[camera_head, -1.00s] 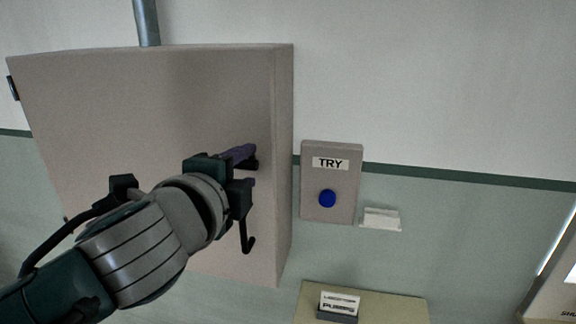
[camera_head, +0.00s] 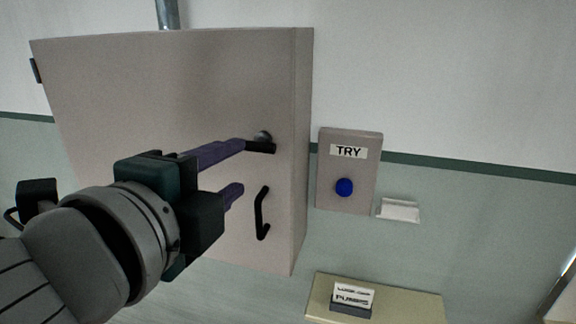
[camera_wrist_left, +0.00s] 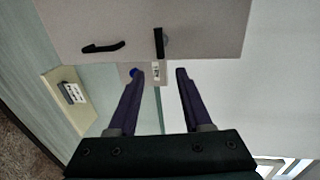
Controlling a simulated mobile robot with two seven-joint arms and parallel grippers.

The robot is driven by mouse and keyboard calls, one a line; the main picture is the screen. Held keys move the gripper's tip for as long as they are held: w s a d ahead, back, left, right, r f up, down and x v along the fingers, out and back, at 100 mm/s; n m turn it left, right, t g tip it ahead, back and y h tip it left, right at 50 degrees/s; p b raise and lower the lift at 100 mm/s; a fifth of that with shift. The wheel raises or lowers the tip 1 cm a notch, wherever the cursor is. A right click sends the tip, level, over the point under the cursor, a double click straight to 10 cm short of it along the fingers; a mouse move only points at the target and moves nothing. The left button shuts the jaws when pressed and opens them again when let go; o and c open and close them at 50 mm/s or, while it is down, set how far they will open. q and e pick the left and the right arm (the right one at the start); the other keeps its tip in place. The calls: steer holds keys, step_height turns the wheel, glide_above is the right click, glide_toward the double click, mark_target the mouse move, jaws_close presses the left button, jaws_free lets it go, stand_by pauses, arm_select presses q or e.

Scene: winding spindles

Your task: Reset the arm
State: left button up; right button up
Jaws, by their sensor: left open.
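My left gripper (camera_head: 240,168) is in front of the grey cabinet (camera_head: 130,85), its two purple fingers pointing at the door. The fingers are apart with nothing between them, as the left wrist view (camera_wrist_left: 158,76) also shows. The upper finger's tip overlaps the black lever (camera_head: 261,146) in the head view. In the wrist view the lever (camera_wrist_left: 159,43) stands clear beyond the fingertips. A black pull handle (camera_head: 262,213) is below the lever, apart from the fingers. The cabinet door looks shut. My right gripper is in neither view.
A pale surface (camera_head: 410,307) with a sign (camera_head: 352,298) lies below. Wall farther right is mostly bare.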

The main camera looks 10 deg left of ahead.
arm_select(q)
steer(key=s+a+f+n+g+p, duration=0.1)
steer(key=s+a+n+g+p, duration=0.1)
steer(key=s+n+g+p, duration=0.3)
steer(key=s+a+f+n+g+p, duration=0.1)
steer(key=s+n+g+p, duration=0.4)
steer(key=s+n, duration=0.6)
steer(key=s+a+g, duration=0.1)
steer(key=s+g, duration=0.1)
steer(key=s, duration=0.4)
steer(key=shift+n+p, duration=0.3)
steer(key=shift+f, duration=0.1)
